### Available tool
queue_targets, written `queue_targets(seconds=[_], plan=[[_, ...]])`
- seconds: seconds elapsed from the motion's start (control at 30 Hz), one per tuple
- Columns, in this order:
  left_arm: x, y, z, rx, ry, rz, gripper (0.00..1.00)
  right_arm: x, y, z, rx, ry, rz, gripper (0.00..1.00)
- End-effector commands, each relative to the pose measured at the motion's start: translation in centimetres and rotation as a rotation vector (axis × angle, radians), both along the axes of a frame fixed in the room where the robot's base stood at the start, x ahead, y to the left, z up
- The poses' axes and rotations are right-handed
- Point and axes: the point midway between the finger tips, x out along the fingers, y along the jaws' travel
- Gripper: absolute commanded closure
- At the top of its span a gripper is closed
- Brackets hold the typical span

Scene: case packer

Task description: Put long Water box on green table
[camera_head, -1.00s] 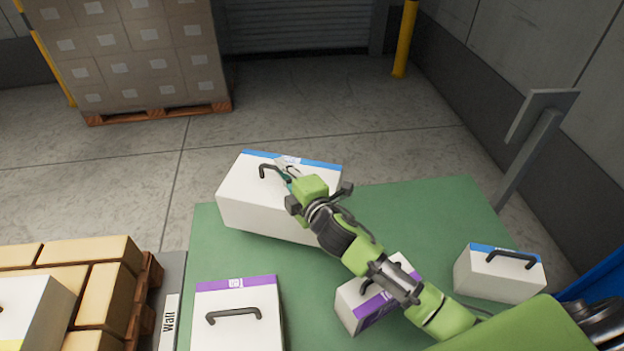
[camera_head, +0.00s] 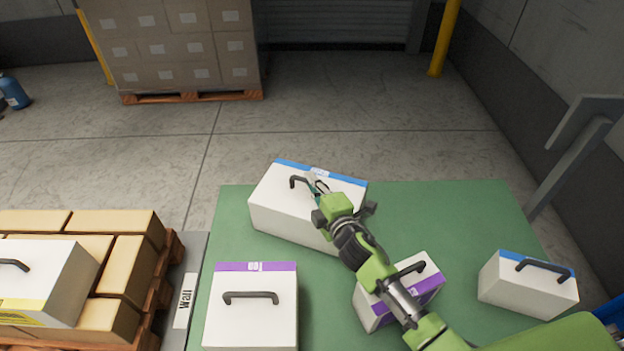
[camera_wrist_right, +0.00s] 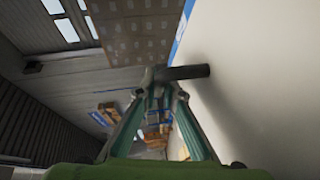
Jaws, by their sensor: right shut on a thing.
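The long white box with a blue stripe (camera_head: 295,212), taken to be the long Water box, is at the back left of the green table (camera_head: 455,215). Its near part overlaps the table top in the head view, and its far part reaches past the back edge. I cannot tell whether it rests on the table or hangs just above it. My right gripper (camera_head: 314,185) is shut on its black handle. In the right wrist view the fingers (camera_wrist_right: 160,80) close on the handle bar (camera_wrist_right: 188,72), beside the box's pale side (camera_wrist_right: 260,75). My left gripper is not in view.
A purple-striped box (camera_head: 253,315) stands front left on the table. A smaller purple-striped box (camera_head: 372,308) is under my right forearm. A small blue-striped box (camera_head: 520,290) is at the right. A loaded pallet (camera_head: 165,262) stands left. A grey post (camera_head: 570,165) rises at right.

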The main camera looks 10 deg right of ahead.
Motion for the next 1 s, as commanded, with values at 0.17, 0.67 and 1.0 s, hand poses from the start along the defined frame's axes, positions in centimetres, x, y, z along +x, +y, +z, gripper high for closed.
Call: queue_targets(seconds=[0.17,0.67,1.0], plan=[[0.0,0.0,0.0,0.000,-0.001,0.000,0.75,0.0,0.0,0.0,0.000,0.001,0.000,0.75],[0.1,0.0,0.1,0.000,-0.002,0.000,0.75,-1.9,-0.3,0.2,0.000,0.002,0.000,0.75],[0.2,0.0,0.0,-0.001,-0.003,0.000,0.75,-8.4,-1.5,1.1,0.000,0.003,0.000,0.75]])
